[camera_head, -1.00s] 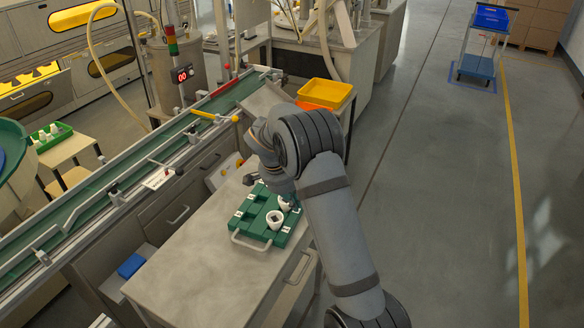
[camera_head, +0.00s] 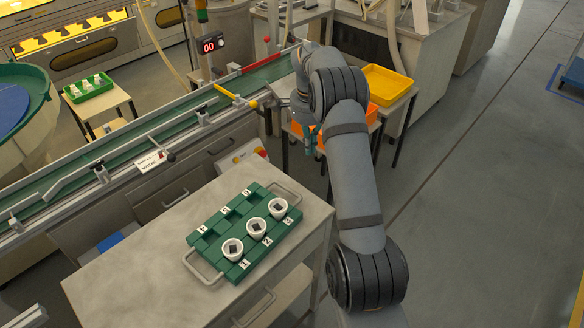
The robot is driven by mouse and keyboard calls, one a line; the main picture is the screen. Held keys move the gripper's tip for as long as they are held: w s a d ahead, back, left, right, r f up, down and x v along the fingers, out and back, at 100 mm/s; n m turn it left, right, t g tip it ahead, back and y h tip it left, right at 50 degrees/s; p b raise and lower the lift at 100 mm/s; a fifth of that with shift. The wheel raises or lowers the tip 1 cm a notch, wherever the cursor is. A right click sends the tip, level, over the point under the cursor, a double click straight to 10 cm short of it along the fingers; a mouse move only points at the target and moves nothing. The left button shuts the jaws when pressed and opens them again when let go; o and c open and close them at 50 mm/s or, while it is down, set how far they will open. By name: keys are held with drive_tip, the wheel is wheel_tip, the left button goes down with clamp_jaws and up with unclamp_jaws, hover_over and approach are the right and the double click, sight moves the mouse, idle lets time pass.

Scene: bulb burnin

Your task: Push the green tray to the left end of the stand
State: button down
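A small green tray (camera_head: 88,98) with several white pieces stands on a light wooden stand (camera_head: 112,108) at the left, beyond the conveyor. It sits towards the back-left of the stand top, leaving bare wood in front and at the right. A larger green holder (camera_head: 238,216) with metal handles lies on the grey bench, carrying three white cups. My gripper (camera_head: 311,150) hangs beside the orange bin, far from the small green tray and clear of the holder. It is small and partly hidden by my arm, so its opening cannot be read.
A conveyor (camera_head: 150,150) runs diagonally between the bench (camera_head: 150,250) and the wooden stand. An orange bin (camera_head: 345,118) and a yellow bin (camera_head: 388,84) are behind my arm. A round green-rimmed table (camera_head: 38,85) is at the far left. The bench's left part is clear.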

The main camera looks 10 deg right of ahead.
sight(296, 190)
drive_tip(key=s+a+f, duration=0.1)
drive_tip(key=f, duration=0.2)
drive_tip(key=s+a+f+n+p, duration=0.1)
drive_tip(key=a+f, duration=0.1)
drive_tip(key=f, duration=0.1)
drive_tip(key=s+a+f+n, duration=0.1)
drive_tip(key=f, duration=0.2)
drive_tip(key=shift+s+a+f+g+y, duration=0.15)
drive_tip(key=shift+s+f+g+y, duration=0.15)
drive_tip(key=shift+s+f+g, duration=0.1)
drive_tip(key=shift+s+a+f, duration=0.15)
drive_tip(key=shift+a, duration=0.05)
drive_tip(key=shift+a, duration=0.1)
